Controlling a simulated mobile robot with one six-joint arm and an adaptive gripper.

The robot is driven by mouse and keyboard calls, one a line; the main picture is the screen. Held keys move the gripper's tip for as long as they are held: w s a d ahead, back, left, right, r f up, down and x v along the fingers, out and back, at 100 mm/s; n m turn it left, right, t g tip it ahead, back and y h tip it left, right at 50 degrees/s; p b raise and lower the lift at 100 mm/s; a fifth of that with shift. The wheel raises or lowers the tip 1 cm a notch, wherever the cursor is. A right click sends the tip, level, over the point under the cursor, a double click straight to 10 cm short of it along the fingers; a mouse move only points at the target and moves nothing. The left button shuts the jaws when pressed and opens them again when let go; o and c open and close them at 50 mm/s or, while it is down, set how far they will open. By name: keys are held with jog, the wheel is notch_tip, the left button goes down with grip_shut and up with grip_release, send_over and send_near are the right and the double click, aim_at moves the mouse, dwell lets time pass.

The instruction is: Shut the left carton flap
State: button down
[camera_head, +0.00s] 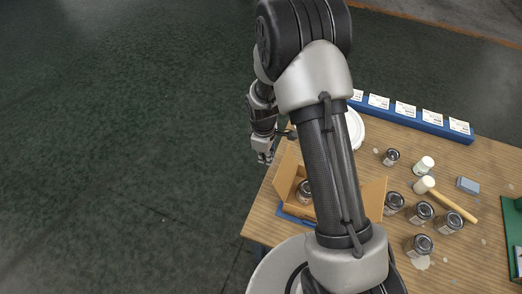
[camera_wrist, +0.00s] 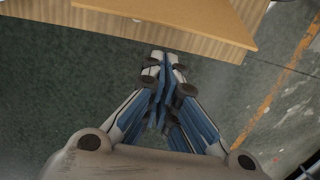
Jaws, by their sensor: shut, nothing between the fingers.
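The open carton (camera_head: 284,182) stands near the left edge of the wooden table, partly hidden behind my arm, with a can (camera_head: 305,190) inside. A raised flap (camera_head: 374,198) shows on its right side. In the wrist view a tan cardboard panel (camera_wrist: 190,14), likely that flap, lies over the table edge. My gripper (camera_head: 265,157) is beyond the table's left edge, beside the carton's far left corner. In the wrist view my gripper (camera_wrist: 163,60) is shut and empty, its tips close to the table edge in the picture.
Several cans (camera_head: 420,212) stand right of the carton. A mallet (camera_head: 450,204), a grey-blue block (camera_head: 468,185) and a white round item (camera_head: 355,130) are on the table (camera_head: 480,265). A blue labelled rack (camera_head: 431,122) lines the back. The floor left of the table is clear.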

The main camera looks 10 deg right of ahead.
jog(key=shift+s+d+r, duration=0.25)
jog(key=shift+s+d, duration=0.1)
jog(key=shift+d, duration=0.1)
jog(key=shift+s+d+r, duration=0.25)
jog(key=shift+s+d, duration=0.05)
jog(key=shift+d, duration=0.15)
jog(key=shift+d+r, duration=0.1)
jog(key=shift+d, duration=0.05)
